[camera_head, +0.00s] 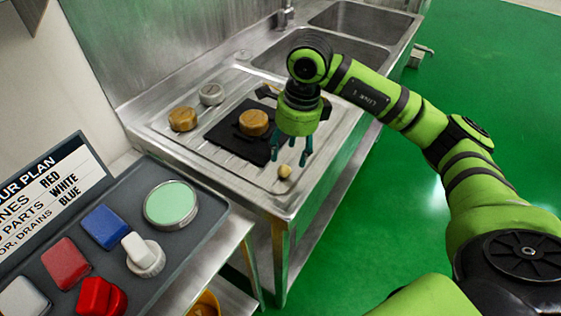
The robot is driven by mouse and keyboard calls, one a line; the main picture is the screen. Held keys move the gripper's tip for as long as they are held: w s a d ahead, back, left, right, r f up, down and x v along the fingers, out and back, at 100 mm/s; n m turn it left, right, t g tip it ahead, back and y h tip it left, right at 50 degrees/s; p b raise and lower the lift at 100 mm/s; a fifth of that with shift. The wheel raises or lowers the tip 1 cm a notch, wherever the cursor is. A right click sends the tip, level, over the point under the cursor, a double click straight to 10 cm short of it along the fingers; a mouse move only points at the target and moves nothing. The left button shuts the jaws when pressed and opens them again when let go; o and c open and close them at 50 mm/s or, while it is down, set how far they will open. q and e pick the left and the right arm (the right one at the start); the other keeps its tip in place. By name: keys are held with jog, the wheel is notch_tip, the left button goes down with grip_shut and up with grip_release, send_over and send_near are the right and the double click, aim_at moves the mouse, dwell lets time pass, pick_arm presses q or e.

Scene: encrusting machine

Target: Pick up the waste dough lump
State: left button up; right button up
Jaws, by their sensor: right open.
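The waste dough lump (285,171) is a small pale beige ball. It lies on the steel drainboard (240,183) near its front right corner. My right gripper (291,161) comes in from the right and points down, with its dark teal fingers spread apart. The fingertips show just above and around the lump in the picture. I cannot tell whether they touch it. The lump shows below the fingers and is not held. My left gripper is not in view.
A black mat (226,138) with a brown round piece (254,122) lies left of my gripper. Another brown piece (183,119) and a metal one (212,94) stand farther left. Sinks (362,22) are behind. A grey tray (105,205) with coloured items is at the lower left.

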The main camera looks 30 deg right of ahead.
aim_at(285, 167)
jog(key=shift+s+a+f+p, duration=0.15)
jog(key=shift+f+p, duration=0.15)
jog(key=shift+f, duration=0.15)
jog(key=f, duration=0.2)
jog(key=p, duration=0.1)
jog(key=shift+w+a+f, duration=0.25)
jog(key=shift+f, duration=0.15)
jog(key=shift+w+f, duration=0.15)
jog(key=shift+f, duration=0.6)
jog(key=c, duration=0.7)
jog(key=shift+c, duration=0.8)
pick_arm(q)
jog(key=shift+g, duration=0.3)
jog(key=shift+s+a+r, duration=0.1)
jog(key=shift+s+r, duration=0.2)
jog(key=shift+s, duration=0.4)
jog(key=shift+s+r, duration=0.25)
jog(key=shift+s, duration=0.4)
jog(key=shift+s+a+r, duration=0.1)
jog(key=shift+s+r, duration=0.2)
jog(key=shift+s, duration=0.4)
